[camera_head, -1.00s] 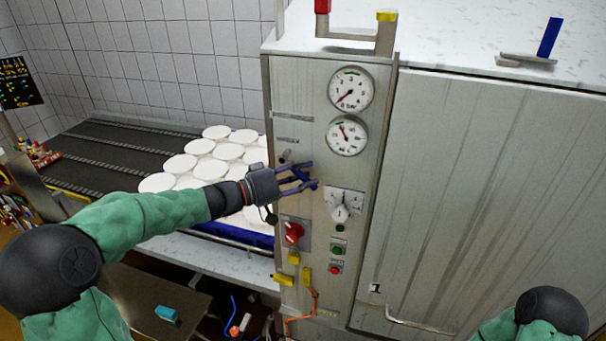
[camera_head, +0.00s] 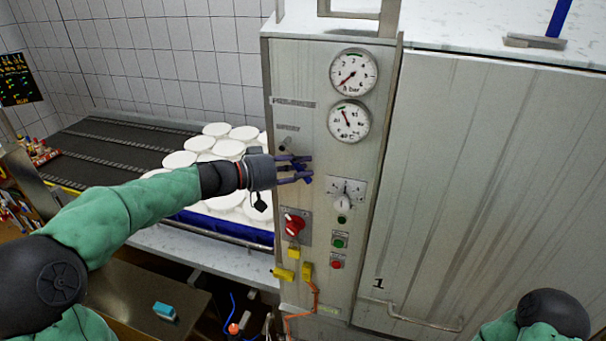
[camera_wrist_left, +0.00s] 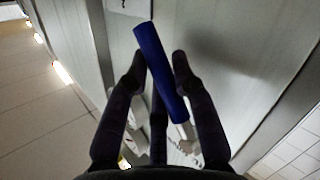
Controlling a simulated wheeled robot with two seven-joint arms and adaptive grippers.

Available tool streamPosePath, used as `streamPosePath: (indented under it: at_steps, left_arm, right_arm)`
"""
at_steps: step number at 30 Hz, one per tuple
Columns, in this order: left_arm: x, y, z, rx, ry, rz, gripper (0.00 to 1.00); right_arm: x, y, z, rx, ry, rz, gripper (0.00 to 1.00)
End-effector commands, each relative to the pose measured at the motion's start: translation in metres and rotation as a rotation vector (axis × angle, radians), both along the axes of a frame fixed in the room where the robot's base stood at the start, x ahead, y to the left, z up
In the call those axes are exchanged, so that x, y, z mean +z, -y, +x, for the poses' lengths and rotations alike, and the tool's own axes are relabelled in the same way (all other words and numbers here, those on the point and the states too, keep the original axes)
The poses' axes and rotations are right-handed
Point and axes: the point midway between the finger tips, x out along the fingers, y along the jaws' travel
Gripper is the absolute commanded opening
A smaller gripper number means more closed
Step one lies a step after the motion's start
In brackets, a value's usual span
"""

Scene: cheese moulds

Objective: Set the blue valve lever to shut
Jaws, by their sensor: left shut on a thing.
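The blue lever (camera_wrist_left: 160,75) shows in the left wrist view as a dark blue bar, tilted from upper left to lower right. My left gripper (camera_head: 309,168) is at the front panel of the steel cabinet, below the two gauges and above the white knob. My right gripper is not in view.
The panel (camera_head: 385,140) carries a white knob (camera_head: 342,203), a red rotary switch (camera_head: 293,224) and push buttons. Another blue lever (camera_head: 559,17) stands on the cabinet top. White round moulds (camera_head: 228,148) lie left of the cabinet, behind my left arm.

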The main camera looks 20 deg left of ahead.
Motion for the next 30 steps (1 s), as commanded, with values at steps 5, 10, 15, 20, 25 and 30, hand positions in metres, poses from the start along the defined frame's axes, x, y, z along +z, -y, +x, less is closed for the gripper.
streamPosePath:
  at_steps: [5, 10, 15, 20, 25, 30]
  left_arm:
    - [-0.007, -0.009, 0.001, 0.002, 0.014, 0.164, 0.00]
    - [-0.009, -0.017, 0.001, 0.002, 0.017, 0.315, 0.00]
    - [-0.011, -0.024, 0.001, 0.002, 0.020, 0.447, 0.00]
    - [-0.013, -0.030, 0.001, 0.001, 0.023, 0.546, 0.00]
    - [-0.014, -0.035, 0.002, 0.001, 0.024, 0.616, 0.00]
    - [-0.014, -0.037, 0.002, 0.001, 0.024, 0.654, 0.00]
  right_arm:
    - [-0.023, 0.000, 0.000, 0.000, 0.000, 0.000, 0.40]
    - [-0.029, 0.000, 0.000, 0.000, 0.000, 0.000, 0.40]
    - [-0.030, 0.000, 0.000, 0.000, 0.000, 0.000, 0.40]
    - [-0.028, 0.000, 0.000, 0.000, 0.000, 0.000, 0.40]
    - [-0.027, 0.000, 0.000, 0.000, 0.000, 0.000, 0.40]
    - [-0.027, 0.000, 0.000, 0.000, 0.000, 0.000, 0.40]
